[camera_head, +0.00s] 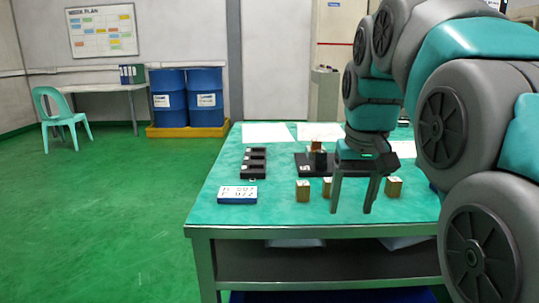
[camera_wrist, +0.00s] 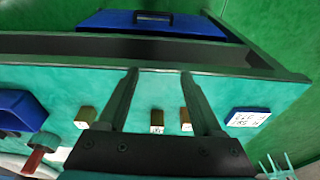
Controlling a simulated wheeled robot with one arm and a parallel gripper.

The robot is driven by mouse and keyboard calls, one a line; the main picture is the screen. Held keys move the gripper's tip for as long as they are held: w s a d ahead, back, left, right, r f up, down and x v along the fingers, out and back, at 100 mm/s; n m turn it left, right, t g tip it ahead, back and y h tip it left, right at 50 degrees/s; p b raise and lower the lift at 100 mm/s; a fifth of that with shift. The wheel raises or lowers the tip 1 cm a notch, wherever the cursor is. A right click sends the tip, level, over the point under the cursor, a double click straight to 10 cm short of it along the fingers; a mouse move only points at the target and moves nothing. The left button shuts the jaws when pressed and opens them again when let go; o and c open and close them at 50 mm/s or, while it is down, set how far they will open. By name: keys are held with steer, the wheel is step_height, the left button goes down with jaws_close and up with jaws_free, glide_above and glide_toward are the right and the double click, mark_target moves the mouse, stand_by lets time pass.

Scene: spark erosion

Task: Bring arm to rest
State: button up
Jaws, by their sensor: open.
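My gripper (camera_head: 352,206) is open and empty, with its fingers pointing down over the front part of the green-topped table (camera_head: 270,215). In the wrist view my gripper (camera_wrist: 160,72) also shows spread fingers with nothing between the tips. Small tan blocks stand on the table: one at the left (camera_head: 303,190), one in the middle (camera_head: 327,187) and one right of the fingers (camera_head: 393,186). The wrist view shows the middle block (camera_wrist: 157,121) between the fingers in the picture, apart from them. My arm reaches in from the right and hides part of the table.
A blue-and-white lettered block (camera_head: 237,195) lies at the table's front left. Behind it is a black compartment tray (camera_head: 254,163); a dark fixture (camera_head: 308,169) stands to its right. White sheets (camera_head: 265,133) lie at the back. A blue box (camera_wrist: 150,20) sits below the table edge.

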steer(key=s+f+g, duration=0.3)
steer(key=s+f, duration=2.1)
steer(key=s, duration=0.3)
steer(key=shift+f+g, duration=0.35)
steer(key=shift+g, duration=0.05)
steer(key=shift+a, duration=0.1)
